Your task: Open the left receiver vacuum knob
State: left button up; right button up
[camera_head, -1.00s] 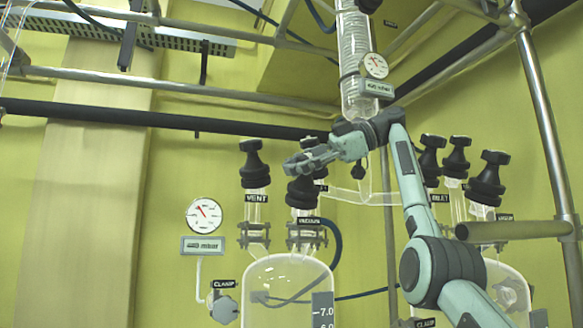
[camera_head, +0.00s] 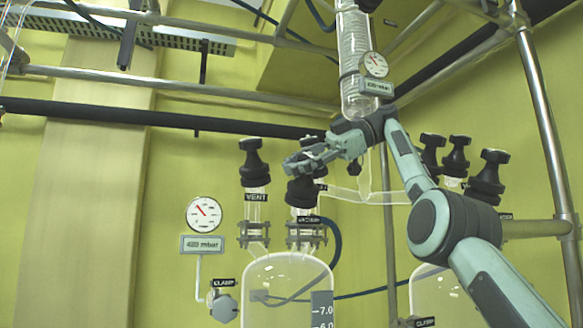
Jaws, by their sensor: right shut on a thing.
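The left receiver (camera_head: 272,272) is a clear glass vessel at the bottom middle. Its black vacuum knob (camera_head: 302,193) sits on top, above a small vacuum label (camera_head: 309,219). My right gripper (camera_head: 296,166) reaches in from the right and is shut on the top of this knob, hiding its upper part. The black vent knob (camera_head: 254,162) stands free to the left, above the vent label (camera_head: 256,197). My left gripper is not in view.
A round gauge (camera_head: 204,214) and a clamp knob (camera_head: 223,306) are at the left. A glass column (camera_head: 358,65) hangs behind my right wrist. More black knobs (camera_head: 487,178) stand at the right, near a metal pole (camera_head: 552,150).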

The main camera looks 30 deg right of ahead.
jog(key=o, duration=1.4)
jog(key=shift+c, duration=0.2)
jog(key=shift+w+m+t, duration=0.1)
jog(key=shift+m+t, duration=0.2)
jog(key=shift+t, duration=0.1)
